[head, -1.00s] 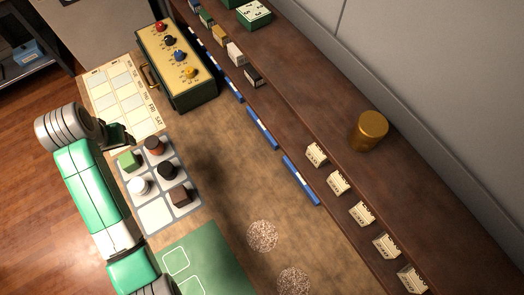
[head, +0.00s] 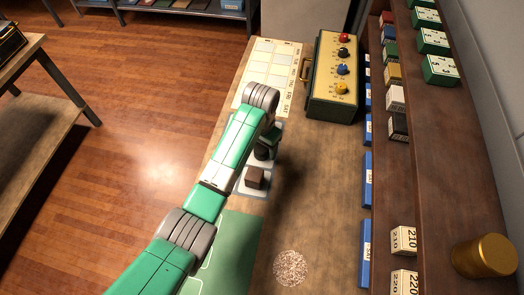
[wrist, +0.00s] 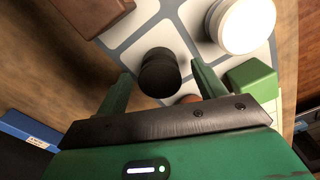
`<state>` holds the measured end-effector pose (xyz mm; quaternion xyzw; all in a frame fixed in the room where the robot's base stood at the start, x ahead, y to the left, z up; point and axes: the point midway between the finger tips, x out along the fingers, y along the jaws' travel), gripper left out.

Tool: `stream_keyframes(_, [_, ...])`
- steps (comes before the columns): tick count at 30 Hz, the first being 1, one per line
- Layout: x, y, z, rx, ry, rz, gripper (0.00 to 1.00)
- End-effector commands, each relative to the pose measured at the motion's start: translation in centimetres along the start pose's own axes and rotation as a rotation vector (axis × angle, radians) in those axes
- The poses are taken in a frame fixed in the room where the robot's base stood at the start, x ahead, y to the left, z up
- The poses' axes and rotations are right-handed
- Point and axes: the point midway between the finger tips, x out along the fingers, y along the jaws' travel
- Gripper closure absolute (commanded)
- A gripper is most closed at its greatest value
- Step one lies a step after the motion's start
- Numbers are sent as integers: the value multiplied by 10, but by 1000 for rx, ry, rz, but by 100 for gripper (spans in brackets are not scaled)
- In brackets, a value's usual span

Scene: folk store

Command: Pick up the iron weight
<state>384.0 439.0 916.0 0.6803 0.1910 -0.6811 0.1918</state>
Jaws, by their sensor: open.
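The iron weight, a small black knobbed cylinder (wrist: 158,74), stands on a pale mat marked in squares (wrist: 150,38). In the wrist view it lies between the two open fingers of my gripper (wrist: 160,72); I cannot tell whether they touch it. In the head view my gripper (head: 268,139) is low over the mat, and a dark shape just below it, probably the weight (head: 262,153), is partly hidden by the arm.
Close around the weight are a dark brown block (wrist: 90,14), a white round piece (wrist: 246,24), a green block (wrist: 252,80) and a partly hidden reddish-brown piece (wrist: 190,99). A green box with coloured knobs (head: 334,85) stands behind. A shelf with a brass cylinder (head: 484,257) runs along the right.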

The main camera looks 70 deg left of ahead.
Motion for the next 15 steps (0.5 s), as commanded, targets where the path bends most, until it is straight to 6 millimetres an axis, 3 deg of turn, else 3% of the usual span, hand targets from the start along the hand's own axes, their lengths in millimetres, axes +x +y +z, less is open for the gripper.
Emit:
stream_keyframes(1, [14, 0, 1, 0, -2, 0, 31])
stream_keyframes(3, [22, 0, 0, 1, -1, -1, 31])
stream_keyframes(9, [22, 0, 0, 1, 2, -1, 31])
stream_keyframes(15, [21, 0, 0, 1, 1, -1, 70])
